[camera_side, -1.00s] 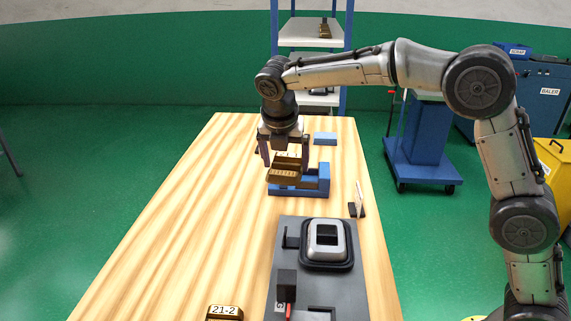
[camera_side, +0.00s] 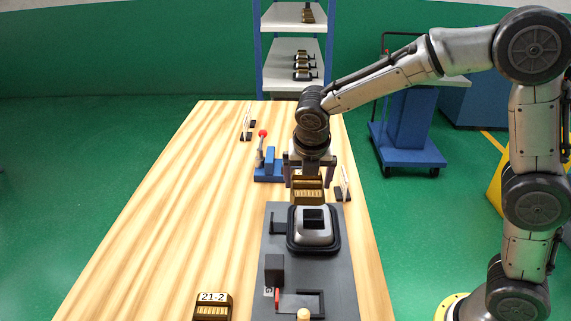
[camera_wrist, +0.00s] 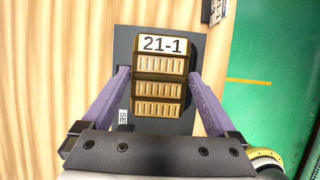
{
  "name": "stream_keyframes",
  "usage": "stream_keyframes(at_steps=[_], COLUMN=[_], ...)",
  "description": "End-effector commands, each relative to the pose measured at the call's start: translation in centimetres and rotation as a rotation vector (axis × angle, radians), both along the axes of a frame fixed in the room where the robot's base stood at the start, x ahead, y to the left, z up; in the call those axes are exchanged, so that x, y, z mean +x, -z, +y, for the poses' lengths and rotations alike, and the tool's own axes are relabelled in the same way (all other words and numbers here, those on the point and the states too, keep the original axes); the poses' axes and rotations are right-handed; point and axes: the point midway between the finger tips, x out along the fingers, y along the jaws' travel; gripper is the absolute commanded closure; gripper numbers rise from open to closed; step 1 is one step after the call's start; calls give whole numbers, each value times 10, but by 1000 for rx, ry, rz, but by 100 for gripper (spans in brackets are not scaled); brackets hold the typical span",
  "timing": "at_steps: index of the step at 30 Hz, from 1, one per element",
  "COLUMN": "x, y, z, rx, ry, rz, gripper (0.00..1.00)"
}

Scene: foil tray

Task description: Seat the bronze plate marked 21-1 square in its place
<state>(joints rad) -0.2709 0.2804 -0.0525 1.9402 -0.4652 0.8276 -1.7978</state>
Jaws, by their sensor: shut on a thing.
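The bronze plate marked 21-1 (camera_wrist: 160,66) shows its label and ridged rows between my jaws in the wrist view. My gripper (camera_wrist: 159,76) is shut on it by its left and right sides. In the side view my gripper (camera_side: 309,183) holds the plate (camera_side: 307,192) just above and behind a silver raised frame (camera_side: 314,237) with a dark square opening, on a black base. The plate overlaps the frame's far edge in the picture, so I cannot tell the gap between them. The plate hides the frame in the wrist view.
The frame stands on a grey board (camera_side: 272,244), with a black block (camera_side: 275,268) and a red part nearby. A bronze plate marked 21-2 (camera_side: 213,308) lies at front left. A blue fixture (camera_side: 268,173) and small upright card (camera_side: 345,184) stand behind. The table's left is clear.

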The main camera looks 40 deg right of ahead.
Motion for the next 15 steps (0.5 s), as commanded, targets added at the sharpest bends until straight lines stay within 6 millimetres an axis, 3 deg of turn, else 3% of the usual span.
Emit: stream_keyframes(at_steps=[4,8,15], x=[-17,-17,-17], y=[-2,-4,10], z=[-8,-9,-9], rx=[-2,0,-1], ry=[0,4,4], rz=[2,-7,-5], gripper=[100,100,100])
